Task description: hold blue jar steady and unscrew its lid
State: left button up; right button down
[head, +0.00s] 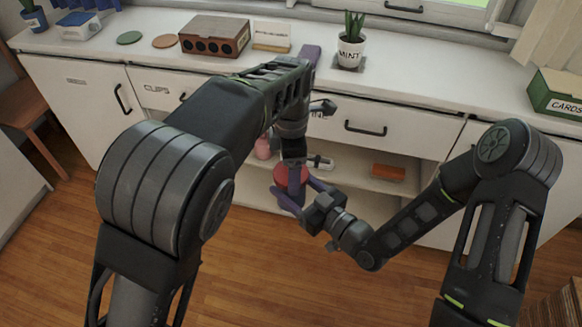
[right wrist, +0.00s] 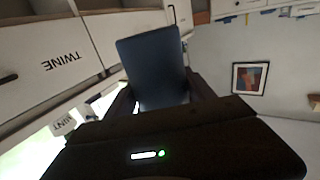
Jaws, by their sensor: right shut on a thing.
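The blue jar (head: 289,205) is held off the floor in front of the cabinet, with a round red lid (head: 291,174) on top, in the head view. My right gripper (head: 302,193) comes in from the right and is shut on the jar's body. In the right wrist view the dark blue jar (right wrist: 152,70) stands between the fingers. My left gripper (head: 293,158) points down from above at the lid. Its fingertips are too small and dark to tell whether they grip the lid or only hover over it.
The white cabinet's counter (head: 390,85) runs behind, with a wooden box (head: 214,36), a MINT pot (head: 350,52) and a green CARDS box (head: 557,92). An open shelf below holds a pink item (head: 263,147) and an orange block (head: 389,172). The wooden floor in front is clear.

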pick_arm(q)
jog(key=shift+r, duration=0.15)
jog(key=shift+r, duration=0.95)
jog(key=shift+r, duration=0.1)
jog(key=shift+r, duration=1.9)
